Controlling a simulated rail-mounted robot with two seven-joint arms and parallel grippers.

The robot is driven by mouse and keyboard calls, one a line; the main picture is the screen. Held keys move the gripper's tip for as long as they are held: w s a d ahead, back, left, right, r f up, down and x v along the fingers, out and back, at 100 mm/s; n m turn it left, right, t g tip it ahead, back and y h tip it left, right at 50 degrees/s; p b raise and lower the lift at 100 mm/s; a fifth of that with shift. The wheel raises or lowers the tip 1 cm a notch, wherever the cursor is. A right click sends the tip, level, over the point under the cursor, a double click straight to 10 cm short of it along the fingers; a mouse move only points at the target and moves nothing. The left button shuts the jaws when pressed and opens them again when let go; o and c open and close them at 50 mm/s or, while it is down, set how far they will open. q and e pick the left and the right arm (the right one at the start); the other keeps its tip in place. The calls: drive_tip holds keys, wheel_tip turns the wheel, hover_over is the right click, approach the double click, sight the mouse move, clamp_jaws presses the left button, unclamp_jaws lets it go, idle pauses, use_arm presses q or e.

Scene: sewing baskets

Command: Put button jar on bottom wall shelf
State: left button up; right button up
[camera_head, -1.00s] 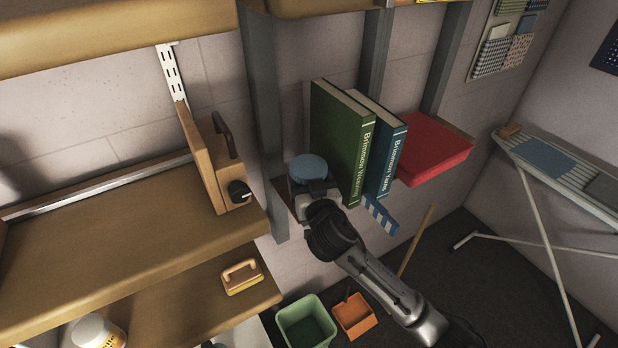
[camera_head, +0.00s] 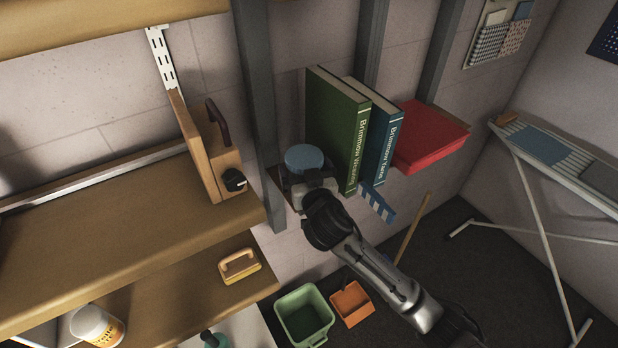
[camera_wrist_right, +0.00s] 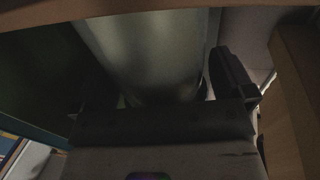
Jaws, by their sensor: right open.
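The button jar, with a round blue lid (camera_head: 304,157), stands upright on a wall shelf (camera_head: 281,186), just left of a green book (camera_head: 335,125). My right gripper (camera_head: 309,180) is at the jar's near side, low and level with its body. In the right wrist view the jar's pale body (camera_wrist_right: 150,55) fills the middle, in front of the palm. One dark finger (camera_wrist_right: 235,75) shows to its right; the other finger is hard to make out in the dark. The gripper is open. The jar's base is mostly hidden by my arm. My left gripper is out of view.
A blue book (camera_head: 384,135) and a red box or book (camera_head: 430,140) stand and lie right of the green book. A grey post (camera_head: 255,110) is close on the jar's left. A wooden shelf (camera_head: 100,240) spans the left. Green (camera_head: 304,315) and orange (camera_head: 352,303) bins are below.

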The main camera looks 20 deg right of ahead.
drive_tip(key=shift+r, duration=0.1)
drive_tip(key=s+a+b, duration=0.1)
drive_tip(key=s+b, duration=0.2)
drive_tip(key=s, duration=1)
drive_tip(key=shift+s+a+r, duration=0.15)
drive_tip(key=shift+s+a, duration=0.15)
drive_tip(key=shift+s, duration=0.1)
drive_tip(key=s+d+f+n+g, duration=0.1)
drive_tip(key=s+f+g, duration=0.4)
drive_tip(key=f, duration=0.5)
drive_tip(key=s+d+f+g, duration=0.2)
drive_tip(key=s+f, duration=0.4)
drive_tip(key=f, duration=0.3)
drive_tip(key=s+f+n+g+y, duration=0.1)
drive_tip(key=s+f+g, duration=0.2)
drive_tip(key=s, duration=0.6)
drive_tip(key=s+d+f+n+g+y, duration=0.1)
drive_tip(key=s+f+g, duration=0.3)
drive_tip(key=s+f, duration=0.4)
drive_tip(key=shift+s, duration=0.9)
